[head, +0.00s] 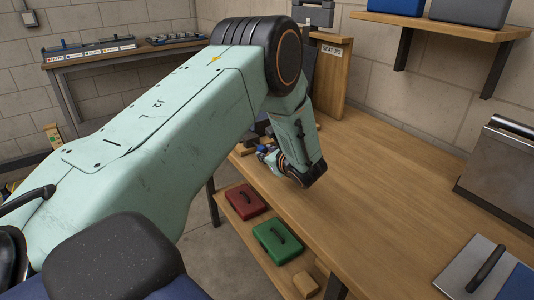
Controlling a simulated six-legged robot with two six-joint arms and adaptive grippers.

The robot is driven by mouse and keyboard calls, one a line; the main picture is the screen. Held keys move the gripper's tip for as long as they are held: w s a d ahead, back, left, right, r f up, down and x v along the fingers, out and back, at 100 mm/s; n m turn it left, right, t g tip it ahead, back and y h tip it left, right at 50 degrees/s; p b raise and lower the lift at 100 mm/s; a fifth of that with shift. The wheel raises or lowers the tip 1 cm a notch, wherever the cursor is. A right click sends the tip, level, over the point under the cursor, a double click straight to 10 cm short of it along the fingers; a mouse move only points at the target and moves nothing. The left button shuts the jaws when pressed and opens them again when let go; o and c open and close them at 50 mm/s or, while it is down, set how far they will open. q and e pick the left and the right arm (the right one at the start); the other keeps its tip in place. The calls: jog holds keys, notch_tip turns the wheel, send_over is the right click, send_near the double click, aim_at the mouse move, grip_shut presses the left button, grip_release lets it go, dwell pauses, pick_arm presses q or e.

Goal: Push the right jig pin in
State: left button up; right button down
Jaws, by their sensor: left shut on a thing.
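My left arm reaches from the left across most of the head view and bends down to the bench. My left gripper (268,153) is at the bench's left edge, small and partly hidden by my own wrist. It is shut on a small blue part (263,149); I cannot tell whether this is a jig pin. A wooden block (244,148) with dark pieces lies just beyond the gripper, partly behind my arm. The right jig pin cannot be made out. My right gripper is not in view.
The wooden bench (390,190) is mostly clear in its middle. A metal case (502,170) and a flat plate with a dark handle (480,268) stand at its right. Red (246,202) and green (276,242) cases lie on the lower shelf.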

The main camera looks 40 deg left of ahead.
aim_at(260, 146)
pick_arm(q)
grip_shut()
jog(key=a, duration=0.2)
jog(key=w+a, duration=0.1)
jog(key=a, duration=0.1)
jog(key=shift+b, duration=0.3)
jog(key=shift+w+a, duration=0.15)
jog(key=shift+a, duration=0.15)
jog(key=shift+r, duration=0.15)
jog(key=o, duration=0.6)
grip_release()
jog(key=o, duration=0.4)
jog(key=shift+a+f, duration=0.15)
jog(key=shift+f, duration=0.05)
jog(key=shift+d+r, duration=0.1)
jog(key=shift+d, duration=0.1)
